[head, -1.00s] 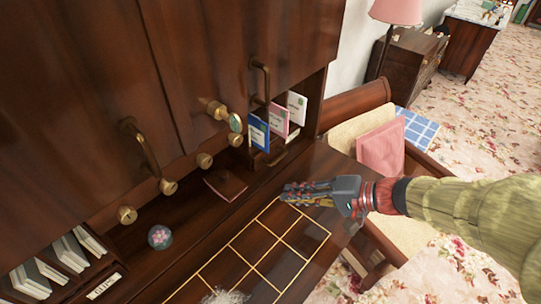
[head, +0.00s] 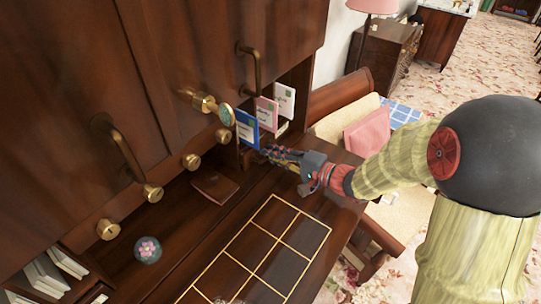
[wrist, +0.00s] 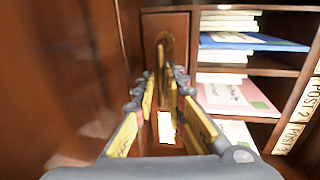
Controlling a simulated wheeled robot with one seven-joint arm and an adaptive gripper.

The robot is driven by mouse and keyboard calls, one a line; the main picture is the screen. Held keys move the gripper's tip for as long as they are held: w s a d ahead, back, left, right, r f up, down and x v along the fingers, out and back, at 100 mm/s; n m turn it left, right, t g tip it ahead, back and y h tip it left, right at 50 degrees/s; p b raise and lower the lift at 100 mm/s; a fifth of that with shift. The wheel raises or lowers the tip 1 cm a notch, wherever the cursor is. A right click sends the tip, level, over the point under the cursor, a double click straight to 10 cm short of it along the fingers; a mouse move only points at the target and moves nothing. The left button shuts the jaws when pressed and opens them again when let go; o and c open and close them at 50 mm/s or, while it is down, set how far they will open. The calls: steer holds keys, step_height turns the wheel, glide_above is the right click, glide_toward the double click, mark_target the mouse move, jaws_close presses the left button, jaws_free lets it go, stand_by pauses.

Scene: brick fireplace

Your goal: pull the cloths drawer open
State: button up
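A narrow wooden drawer front (wrist: 181,32) shows in the wrist view, beside the card pigeonholes. It carries a brass pull (wrist: 161,62) and a pale label (wrist: 166,127) whose writing I cannot read; it looks closed. My gripper (wrist: 166,74) points straight at this front, its fingers apart on either side of the pull. I cannot tell whether either finger touches it. In the head view my gripper (head: 266,153) is at the desk's back, just below the upright cards, and the drawer front is hidden there.
Pigeonholes (wrist: 262,61) hold a blue card (head: 245,129), a pink card (head: 267,113) and a white card (head: 284,99), close to my gripper. Brass knobs (head: 191,161) and cabinet handles (head: 256,62) stick out at left. A paperweight (head: 147,249) sits on the desk. A chair (head: 342,95) stands at right.

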mark_target(326, 192)
steer(key=shift+w+a, duration=0.2)
steer(key=shift+a, duration=0.05)
steer(key=shift+c, duration=0.4)
jaws_close()
stand_by(0.4)
steer(key=f+b+v, duration=0.1)
steer(key=v, duration=0.5)
steer(key=f+b+v, duration=0.1)
steer(key=v, duration=0.5)
steer(key=f+b+v, duration=0.1)
steer(key=v, duration=0.5)
steer(key=shift+s+d+f, duration=0.2)
steer(key=shift+d+f, duration=0.05)
steer(key=shift+d, duration=0.05)
steer(key=shift+s+d, duration=0.2)
steer(key=shift+d, duration=0.05)
steer(key=shift+o, duration=0.4)
jaws_free()
